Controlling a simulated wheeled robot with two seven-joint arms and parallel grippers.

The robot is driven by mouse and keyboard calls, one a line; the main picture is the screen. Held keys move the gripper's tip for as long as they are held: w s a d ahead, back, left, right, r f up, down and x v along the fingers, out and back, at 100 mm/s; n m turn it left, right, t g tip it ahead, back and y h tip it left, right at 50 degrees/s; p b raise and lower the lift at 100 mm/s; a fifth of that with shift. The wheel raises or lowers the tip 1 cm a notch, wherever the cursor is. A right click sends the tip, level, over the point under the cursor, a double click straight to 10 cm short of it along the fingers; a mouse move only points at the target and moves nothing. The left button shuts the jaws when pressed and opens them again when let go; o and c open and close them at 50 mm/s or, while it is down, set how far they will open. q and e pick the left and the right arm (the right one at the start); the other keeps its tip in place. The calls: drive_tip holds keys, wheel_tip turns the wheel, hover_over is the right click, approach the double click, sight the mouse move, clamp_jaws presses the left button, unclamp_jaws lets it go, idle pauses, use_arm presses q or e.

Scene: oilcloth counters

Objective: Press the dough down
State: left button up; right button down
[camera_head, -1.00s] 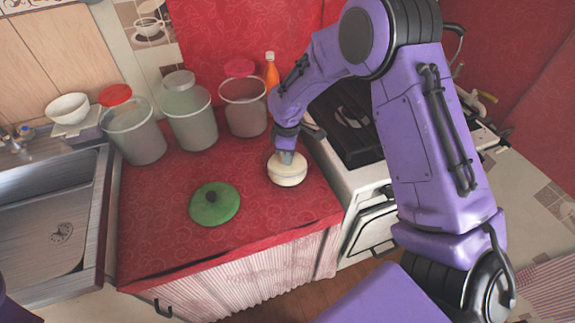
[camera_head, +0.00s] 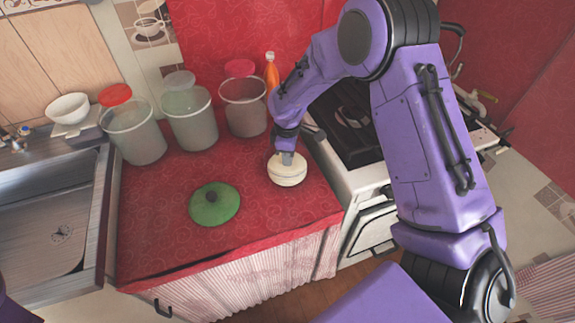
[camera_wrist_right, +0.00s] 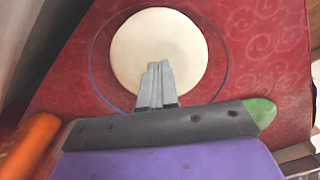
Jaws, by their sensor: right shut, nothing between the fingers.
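The dough (camera_head: 288,174) is a pale round lump on the red counter, right of the green lid. In the right wrist view the dough (camera_wrist_right: 160,42) fills the upper middle as a cream disc, with a thin blue rim line around it. My right gripper (camera_head: 287,158) points down over the dough with its fingers together and empty. In the wrist view the closed fingertips (camera_wrist_right: 159,66) overlap the dough's near middle; whether they touch it I cannot tell. My left gripper is not in view.
A green lid (camera_head: 214,204) lies left of the dough. Several jars (camera_head: 193,124) and an orange bottle (camera_head: 271,72) stand along the back. The stove (camera_head: 352,178) is at the right, the sink (camera_head: 50,225) at the left. The red counter's front (camera_head: 200,250) is clear.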

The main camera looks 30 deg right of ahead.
idle(0.6)
drive_tip(key=shift+f, duration=0.2)
idle(0.4)
drive_tip(key=shift+s+p, duration=0.1)
drive_tip(key=shift+p, duration=0.45)
drive_tip(key=shift+f, duration=0.1)
idle(0.7)
wheel_tip(320, 180, up, 9)
drive_tip(key=p, duration=0.9)
